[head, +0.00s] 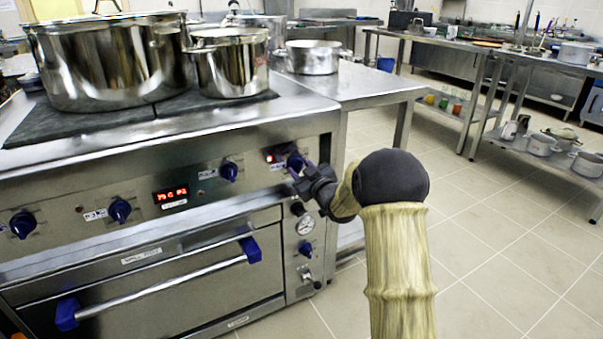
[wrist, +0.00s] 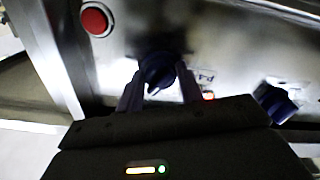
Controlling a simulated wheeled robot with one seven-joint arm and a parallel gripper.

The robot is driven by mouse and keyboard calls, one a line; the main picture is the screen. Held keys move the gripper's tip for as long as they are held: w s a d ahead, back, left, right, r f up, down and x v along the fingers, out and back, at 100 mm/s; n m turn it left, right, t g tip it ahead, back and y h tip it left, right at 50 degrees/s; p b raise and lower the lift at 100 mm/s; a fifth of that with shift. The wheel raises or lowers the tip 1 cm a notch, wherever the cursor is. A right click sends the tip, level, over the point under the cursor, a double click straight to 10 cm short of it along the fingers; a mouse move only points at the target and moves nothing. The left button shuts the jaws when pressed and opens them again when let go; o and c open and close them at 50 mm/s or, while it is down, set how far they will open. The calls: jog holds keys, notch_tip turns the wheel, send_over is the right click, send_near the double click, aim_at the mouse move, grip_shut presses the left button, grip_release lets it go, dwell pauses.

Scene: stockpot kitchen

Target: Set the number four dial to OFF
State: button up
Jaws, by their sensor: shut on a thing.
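The number four dial (head: 295,159) is the rightmost blue knob on the stove's front panel. My gripper (head: 297,177) is at it, with the fingers partly hiding the knob. In the wrist view the dark blue dial (wrist: 155,69) sits between the two fingertips of my gripper (wrist: 158,82), which are shut on it. A label that seems to read P4 (wrist: 206,75) is beside it. The dial's exact setting is hard to read. A small red light (head: 269,158) glows to its left in the head view.
Other blue dials (head: 229,171) line the panel, with a red display (head: 171,195) between them. Below is an oven door with a long handle (head: 160,290). Steel pots (head: 230,65) stand on top. Tiled floor is clear to the right.

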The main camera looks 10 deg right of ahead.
jog(key=n+b, duration=0.1)
jog(key=n, duration=0.2)
jog(key=shift+f+n+b, duration=0.15)
jog(key=shift+n+b, duration=0.15)
jog(key=shift+b, duration=0.1)
jog(key=shift+n+b, duration=0.8)
jog(key=shift+n, duration=0.8)
jog(key=shift+r, duration=0.2)
jog(key=o, duration=1)
jog(key=p+v, duration=0.4)
jog(key=v, duration=1.3)
jog(key=shift+s, duration=0.15)
